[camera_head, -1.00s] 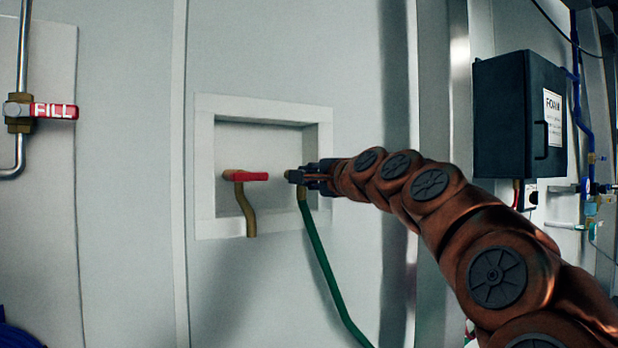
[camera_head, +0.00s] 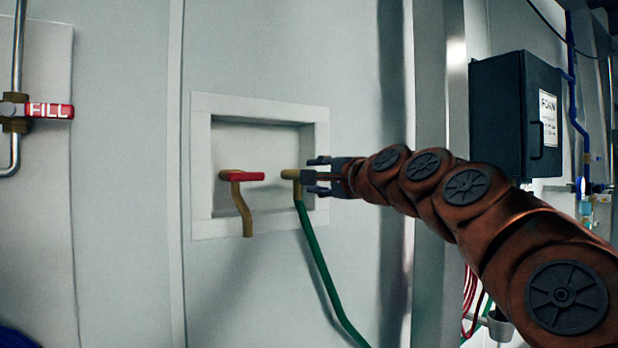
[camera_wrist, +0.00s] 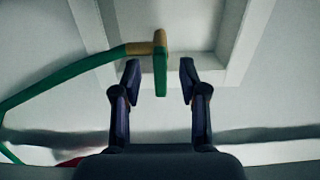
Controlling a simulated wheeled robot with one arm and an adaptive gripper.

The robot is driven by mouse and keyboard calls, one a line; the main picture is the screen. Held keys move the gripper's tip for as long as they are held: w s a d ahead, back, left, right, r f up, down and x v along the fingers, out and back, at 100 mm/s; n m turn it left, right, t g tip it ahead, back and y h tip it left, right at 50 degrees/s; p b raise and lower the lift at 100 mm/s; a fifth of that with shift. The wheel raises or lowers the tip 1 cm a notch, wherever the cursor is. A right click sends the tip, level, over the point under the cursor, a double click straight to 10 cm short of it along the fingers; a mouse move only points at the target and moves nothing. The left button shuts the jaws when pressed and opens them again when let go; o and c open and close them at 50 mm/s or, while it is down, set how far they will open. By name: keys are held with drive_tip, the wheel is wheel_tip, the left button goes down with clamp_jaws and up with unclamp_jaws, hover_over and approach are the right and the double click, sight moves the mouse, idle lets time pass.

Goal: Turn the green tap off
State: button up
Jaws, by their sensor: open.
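The green tap (camera_head: 290,174) has a brass body and sits in the right half of a white wall recess (camera_head: 260,105). A green hose (camera_head: 318,255) hangs from it. In the wrist view its green handle (camera_wrist: 160,75) juts toward me from the brass body (camera_wrist: 159,40). My gripper (camera_head: 318,176) is open at the right of the tap. In the wrist view the two fingertips (camera_wrist: 160,82) stand apart on either side of the handle, with gaps showing. In the head view my fingers hide most of the handle.
A red-handled tap (camera_head: 245,177) with a brass spout sits to the left in the same recess. A red FILL handle (camera_head: 50,111) is on a pipe at far left. A dark box (camera_head: 500,115) hangs on the right, behind my arm.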

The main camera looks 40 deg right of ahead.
drive_tip(key=s, duration=0.7)
drive_tip(key=shift+a, duration=0.2)
drive_tip(key=a+f+n+g+y, duration=0.2)
drive_tip(key=a+f+n+g, duration=0.3)
drive_tip(key=a+f, duration=0.75)
drive_tip(key=a+f+n+g+y, duration=0.2)
drive_tip(key=a+f+n+g, duration=0.3)
drive_tip(key=a+f, duration=0.7)
drive_tip(key=s+f+n+g+p, duration=0.1)
drive_tip(key=s+f+n+g, duration=0.1)
drive_tip(key=s+f, duration=0.4)
drive_tip(key=s+f+n+g, duration=0.2)
drive_tip(key=s+f, duration=0.1)
drive_tip(key=f, duration=0.6)
drive_tip(key=s+f+n+g+h, duration=0.1)
drive_tip(key=s+f+n+g, duration=0.1)
drive_tip(key=s+f, duration=0.3)
drive_tip(key=s+d+f+n+g+h, duration=0.1)
drive_tip(key=s+f, duration=0.4)
drive_tip(key=s, duration=0.6)
drive_tip(key=n+g+h, duration=0.1)
drive_tip(key=g, duration=0.1)
drive_tip(key=shift+g+p, duration=0.35)
drive_tip(key=shift+g, duration=0.05)
